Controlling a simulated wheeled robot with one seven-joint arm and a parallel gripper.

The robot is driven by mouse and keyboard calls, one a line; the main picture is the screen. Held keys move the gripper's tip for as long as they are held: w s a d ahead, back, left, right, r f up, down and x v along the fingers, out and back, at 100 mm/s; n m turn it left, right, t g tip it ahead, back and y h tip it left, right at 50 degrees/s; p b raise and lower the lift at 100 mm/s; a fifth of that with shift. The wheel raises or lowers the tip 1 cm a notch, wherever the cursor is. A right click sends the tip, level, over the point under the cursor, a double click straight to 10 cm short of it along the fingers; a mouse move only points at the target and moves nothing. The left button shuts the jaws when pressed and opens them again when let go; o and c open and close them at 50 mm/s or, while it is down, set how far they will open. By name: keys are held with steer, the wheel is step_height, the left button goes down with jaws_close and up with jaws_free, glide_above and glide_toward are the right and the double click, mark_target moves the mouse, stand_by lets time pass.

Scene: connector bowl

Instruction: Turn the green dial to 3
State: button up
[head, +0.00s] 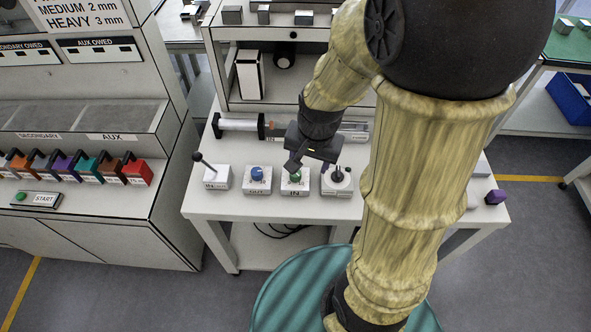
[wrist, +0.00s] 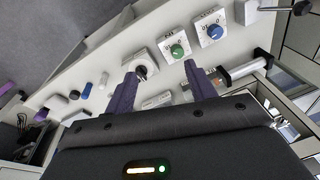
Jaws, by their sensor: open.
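The green dial (head: 295,176) sits on a white box on the table in the head view, between the blue dial (head: 258,173) and a white box with a black knob (head: 338,176). My gripper (head: 299,166) is over the green dial's box and partly covers it. In the wrist view the green dial (wrist: 177,51) lies just beyond the tips of my open gripper (wrist: 160,69), nearer the right finger. The fingers are apart and hold nothing. Numbers are printed around the dial, but its setting is too small to read.
A lever box (head: 213,176) stands left of the blue dial. Behind the dials lies a clear cylinder device (head: 238,126). A purple block (head: 495,197) is at the table's right end.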

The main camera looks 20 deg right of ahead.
steer(key=w+f+m+g+p, duration=0.1)
steer(key=w+m, duration=0.5)
steer(key=m, duration=0.7)
steer(key=w+f+m+g+p, duration=0.1)
steer(key=w+m, duration=0.4)
steer(key=m, duration=0.9)
steer(key=shift+w+f+p, duration=0.4)
steer(key=shift+f+p, duration=0.05)
steer(key=shift+f, duration=0.35)
step_height(320, 180, down, 17)
steer(key=shift+f+p, duration=0.2)
steer(key=shift+p, duration=0.3)
steer(key=c, duration=1)
steer(key=shift+o, duration=0.2)
